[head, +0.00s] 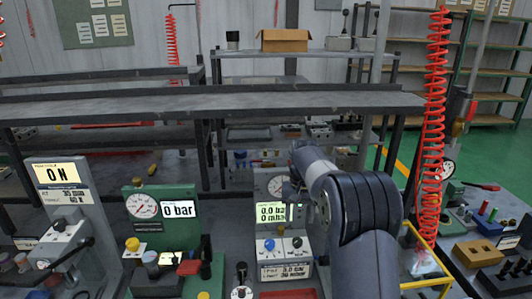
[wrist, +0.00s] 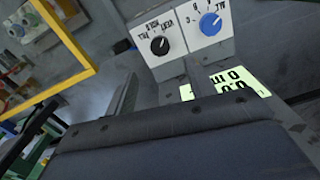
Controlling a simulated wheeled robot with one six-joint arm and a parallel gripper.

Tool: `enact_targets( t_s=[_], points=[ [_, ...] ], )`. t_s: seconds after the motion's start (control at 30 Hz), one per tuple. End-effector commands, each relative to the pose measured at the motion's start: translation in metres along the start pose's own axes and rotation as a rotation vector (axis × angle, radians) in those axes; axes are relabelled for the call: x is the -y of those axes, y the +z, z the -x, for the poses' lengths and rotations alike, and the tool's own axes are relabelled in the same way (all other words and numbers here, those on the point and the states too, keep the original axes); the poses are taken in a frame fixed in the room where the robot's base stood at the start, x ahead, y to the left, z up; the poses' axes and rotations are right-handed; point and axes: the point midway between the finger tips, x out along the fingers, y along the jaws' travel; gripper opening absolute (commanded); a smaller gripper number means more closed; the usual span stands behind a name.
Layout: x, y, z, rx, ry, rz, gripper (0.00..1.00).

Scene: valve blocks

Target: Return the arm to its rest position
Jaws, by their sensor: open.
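My arm (head: 365,215) reaches up from the lower right in the head view and bends toward the middle grey valve block (head: 258,215). My gripper (head: 291,196) is in front of this block's upper right part, small and partly hidden by my wrist. It is open, and I see nothing held in it. In the wrist view the block's panel (wrist: 185,38) appears upside down, with a black knob (wrist: 159,45) and a blue knob (wrist: 210,24). Its lit green display (wrist: 240,83) is partly covered by the dark gripper body. I cannot tell whether the gripper touches the block.
A green block (head: 165,225) reading 0 bar and a grey block (head: 72,215) reading ON stand at left. A red coiled hose (head: 432,130) hangs right of my arm, above a yellow rail (head: 428,285). A long grey shelf (head: 220,103) runs behind.

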Motion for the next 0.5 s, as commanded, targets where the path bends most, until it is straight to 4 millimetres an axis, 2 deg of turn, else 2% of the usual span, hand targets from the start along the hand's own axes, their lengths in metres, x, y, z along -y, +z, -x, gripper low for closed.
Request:
enact_targets(
  t_s=[0.3, 0.5],
  points=[
    [0.000, 0.001, -0.059, 0.006, 0.001, 0.000, 0.52],
    [0.000, 0.001, -0.084, 0.004, 0.000, 0.001, 0.52]
  ],
)
